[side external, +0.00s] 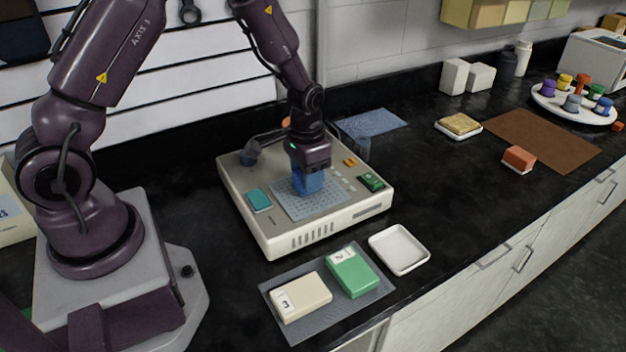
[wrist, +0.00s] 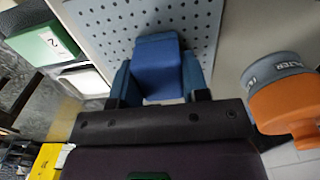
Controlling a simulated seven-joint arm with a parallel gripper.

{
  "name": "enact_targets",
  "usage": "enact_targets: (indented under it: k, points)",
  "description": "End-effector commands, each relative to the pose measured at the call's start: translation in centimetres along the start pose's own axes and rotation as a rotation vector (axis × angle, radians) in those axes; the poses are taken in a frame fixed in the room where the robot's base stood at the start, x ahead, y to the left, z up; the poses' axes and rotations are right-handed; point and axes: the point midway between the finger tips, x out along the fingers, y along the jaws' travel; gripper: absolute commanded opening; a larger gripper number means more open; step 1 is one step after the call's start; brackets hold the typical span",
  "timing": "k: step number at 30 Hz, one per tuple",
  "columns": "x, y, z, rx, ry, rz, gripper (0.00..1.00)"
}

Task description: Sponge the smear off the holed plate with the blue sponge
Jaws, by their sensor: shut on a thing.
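My gripper (side external: 308,172) is shut on the blue sponge (side external: 306,186), which is held pointing down at the holed plate (side external: 328,204). In the wrist view the sponge (wrist: 158,62) sits between the two fingers of my gripper (wrist: 157,80), with the grey holed plate (wrist: 112,22) behind it. The sponge looks to be at or just above the plate's surface; I cannot tell whether it touches. The plate lies on top of a beige box-like station (side external: 292,240). I see no clear smear on the visible part of the plate; any under the sponge is hidden.
A teal pad (side external: 259,200) and a dark green block (side external: 371,182) flank the plate. In front, a grey mat holds a cream block (side external: 301,298) and a green block (side external: 352,272), beside an empty white tray (side external: 399,249). An orange filter part (wrist: 285,100) is close by in the wrist view.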

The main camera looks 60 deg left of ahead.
Motion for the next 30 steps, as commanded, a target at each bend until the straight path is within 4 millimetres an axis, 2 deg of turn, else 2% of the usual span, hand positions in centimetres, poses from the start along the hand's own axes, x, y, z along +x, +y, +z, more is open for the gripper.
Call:
enact_targets:
  k: [12,14,16,30]
  points:
    - [0.0,-4.0,0.1,-0.003,-0.001,-0.001,0.23]
    - [-0.4,-3.8,0.0,0.001,0.0,-0.001,0.23]
    - [-2.3,-3.8,-0.1,0.001,0.006,-0.003,0.23]
    - [-6.3,-3.7,0.0,0.0,0.002,-0.001,0.23]
